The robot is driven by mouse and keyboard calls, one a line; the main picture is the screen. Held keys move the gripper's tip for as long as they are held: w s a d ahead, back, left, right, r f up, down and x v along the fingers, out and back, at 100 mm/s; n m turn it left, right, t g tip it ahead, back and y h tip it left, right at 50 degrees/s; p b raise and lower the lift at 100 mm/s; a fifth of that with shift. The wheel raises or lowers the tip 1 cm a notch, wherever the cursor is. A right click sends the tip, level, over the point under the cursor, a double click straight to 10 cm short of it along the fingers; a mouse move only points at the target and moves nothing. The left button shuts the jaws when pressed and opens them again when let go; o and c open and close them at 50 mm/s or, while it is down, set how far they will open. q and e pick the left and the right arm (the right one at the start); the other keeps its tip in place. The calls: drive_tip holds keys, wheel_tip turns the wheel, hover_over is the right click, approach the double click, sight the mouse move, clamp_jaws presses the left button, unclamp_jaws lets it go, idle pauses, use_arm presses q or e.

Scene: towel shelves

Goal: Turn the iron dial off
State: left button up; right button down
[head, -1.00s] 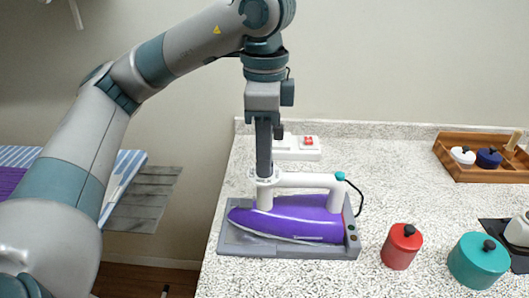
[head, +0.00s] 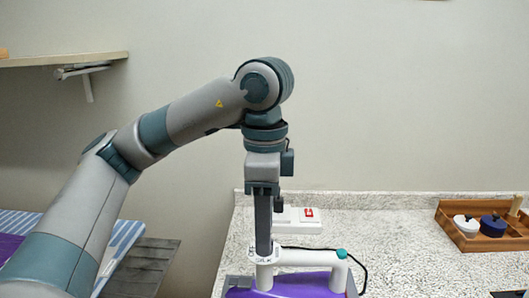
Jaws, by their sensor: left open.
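The purple iron (head: 312,284) stands on its grey base (head: 238,281) on the speckled counter; its lower part is cut off by the bottom edge of the head view. Its white handle (head: 308,257) runs across the top, with a green knob (head: 341,253) at the right end. The white dial (head: 252,253) with small marks is at the handle's left end. My left gripper (head: 264,247) points straight down with its fingertips at the dial, partly hiding it. It is open; whether it touches the dial is hard to tell. My right gripper is out of view.
A white box with a red switch (head: 309,213) sits behind the iron, and a black cord (head: 362,268) curves at its right. A wooden tray (head: 447,223) with lidded pots is at the far right. The counter (head: 400,250) between is clear. A wall shelf (head: 60,59) is at upper left.

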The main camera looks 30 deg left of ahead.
use_arm(q)
wheel_tip(320, 180, up, 16)
drive_tip(key=p, duration=0.2)
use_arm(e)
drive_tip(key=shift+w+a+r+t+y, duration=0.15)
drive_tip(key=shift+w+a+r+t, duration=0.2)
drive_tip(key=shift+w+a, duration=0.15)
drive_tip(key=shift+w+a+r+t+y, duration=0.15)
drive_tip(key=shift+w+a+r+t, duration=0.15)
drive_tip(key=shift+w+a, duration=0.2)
use_arm(q)
drive_tip(key=shift+f, duration=0.15)
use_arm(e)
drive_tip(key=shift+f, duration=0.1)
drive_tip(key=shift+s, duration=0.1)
